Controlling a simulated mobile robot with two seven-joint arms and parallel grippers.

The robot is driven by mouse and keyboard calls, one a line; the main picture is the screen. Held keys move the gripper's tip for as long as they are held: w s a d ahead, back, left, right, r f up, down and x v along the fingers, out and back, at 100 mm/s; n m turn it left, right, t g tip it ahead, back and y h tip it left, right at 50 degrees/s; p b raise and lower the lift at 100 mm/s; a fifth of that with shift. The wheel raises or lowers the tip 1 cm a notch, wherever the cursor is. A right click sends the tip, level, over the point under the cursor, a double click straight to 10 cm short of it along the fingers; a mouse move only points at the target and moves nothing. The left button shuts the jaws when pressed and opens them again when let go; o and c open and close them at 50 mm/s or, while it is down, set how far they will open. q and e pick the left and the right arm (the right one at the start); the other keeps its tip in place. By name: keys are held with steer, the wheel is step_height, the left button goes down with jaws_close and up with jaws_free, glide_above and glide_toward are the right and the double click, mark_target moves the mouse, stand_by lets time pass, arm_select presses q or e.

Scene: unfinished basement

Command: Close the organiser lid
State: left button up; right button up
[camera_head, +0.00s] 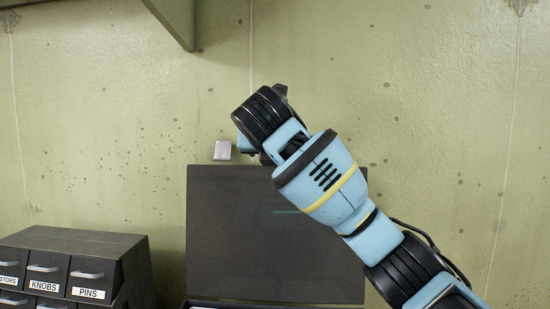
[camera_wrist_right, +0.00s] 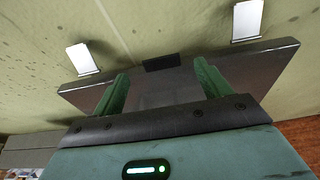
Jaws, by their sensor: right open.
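The organiser lid (camera_head: 235,255) is a dark grey panel standing open and roughly upright in the head view. Two pale latches stick out past its edge in the right wrist view (camera_wrist_right: 82,58) (camera_wrist_right: 247,18), with a dark block (camera_wrist_right: 162,62) between them; one latch (camera_head: 222,150) shows in the head view. My right arm reaches across the lid to its top edge. My right gripper (camera_wrist_right: 162,87) is open, its two green fingers spread before the lid (camera_wrist_right: 262,68). I cannot tell whether they touch it. The organiser body is mostly below the head view. My left gripper is out of view.
A dark drawer cabinet (camera_head: 85,245) with labelled drawers, including KNOBS and PINS, stands at the lower left. A green wall (camera_head: 440,120) is close behind the lid. A green bracket (camera_head: 178,20) hangs at the top left.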

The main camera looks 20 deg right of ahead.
steer(key=x, duration=0.6)
steer(key=shift+w+d+f, duration=0.1)
steer(key=shift+w+f, duration=0.15)
steer(key=shift+w, duration=0.05)
steer(key=shift+c, duration=0.3)
